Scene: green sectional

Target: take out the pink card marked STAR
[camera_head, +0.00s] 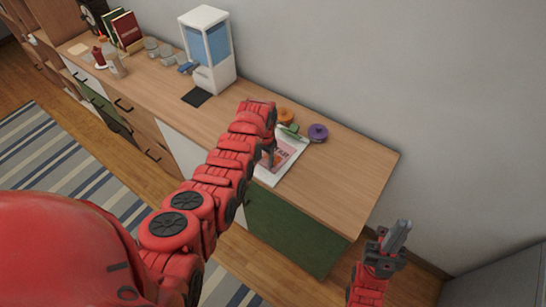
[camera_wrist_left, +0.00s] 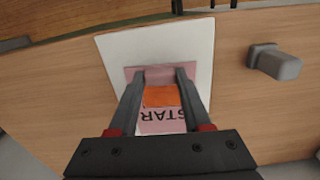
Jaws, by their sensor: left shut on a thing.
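The pink card marked STAR (camera_wrist_left: 152,126) shows in the left wrist view with an orange patch and upside-down dark letters. It lies over a flat white piece (camera_wrist_left: 193,45) on the wooden counter. In the head view the card (camera_head: 285,156) is partly hidden by my left arm. My left gripper (camera_wrist_left: 166,74) is shut on the card, its fingertips at a darker pink part near the card's far edge. I cannot tell whether the card is lifted off the white piece. My right gripper (camera_head: 398,235) is in front of the counter's right end, away from the card; its finger gap is unclear.
Beyond the card are an orange round thing (camera_head: 286,115), a green piece (camera_head: 290,130) and a purple round thing (camera_head: 318,132). A white and blue dispenser (camera_head: 209,48) stands against the wall. The counter's right end (camera_head: 350,180) is clear.

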